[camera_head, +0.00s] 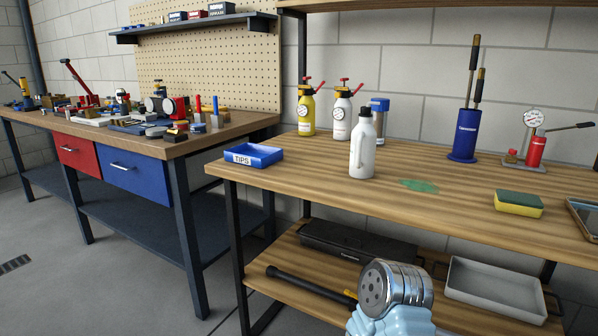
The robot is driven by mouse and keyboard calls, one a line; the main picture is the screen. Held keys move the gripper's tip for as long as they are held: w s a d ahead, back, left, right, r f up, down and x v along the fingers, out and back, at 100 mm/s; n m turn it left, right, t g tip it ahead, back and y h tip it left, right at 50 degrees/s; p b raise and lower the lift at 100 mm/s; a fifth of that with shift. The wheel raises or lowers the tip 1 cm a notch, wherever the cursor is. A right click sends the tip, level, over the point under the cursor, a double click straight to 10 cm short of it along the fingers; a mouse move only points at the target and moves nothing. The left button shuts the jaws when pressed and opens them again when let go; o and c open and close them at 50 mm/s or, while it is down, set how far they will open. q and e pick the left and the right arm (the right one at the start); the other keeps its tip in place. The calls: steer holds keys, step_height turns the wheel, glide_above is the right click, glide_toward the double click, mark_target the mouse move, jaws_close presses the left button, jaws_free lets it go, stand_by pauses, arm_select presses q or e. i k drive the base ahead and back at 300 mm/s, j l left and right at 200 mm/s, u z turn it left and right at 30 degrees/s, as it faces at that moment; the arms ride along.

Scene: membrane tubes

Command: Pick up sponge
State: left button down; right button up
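The sponge (517,206) lies on the wooden workbench (300,177) toward the right. It is yellow with a green upper layer and rests flat, apart from the things around it. Neither of my grippers shows in the head view. A silver and light blue link of my own arm shows at the bottom, right of centre, below the bench top.
A green patch (419,186) lies left of the sponge. A grey tray (583,207) is at the right edge. Behind stand a red gauge pump (536,150) and a blue cylinder (465,135). A white bottle (363,150) and blue TIPS tray (246,157) are farther left.

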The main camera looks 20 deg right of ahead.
mark_target(526, 204)
steer(key=z, duration=1.95)
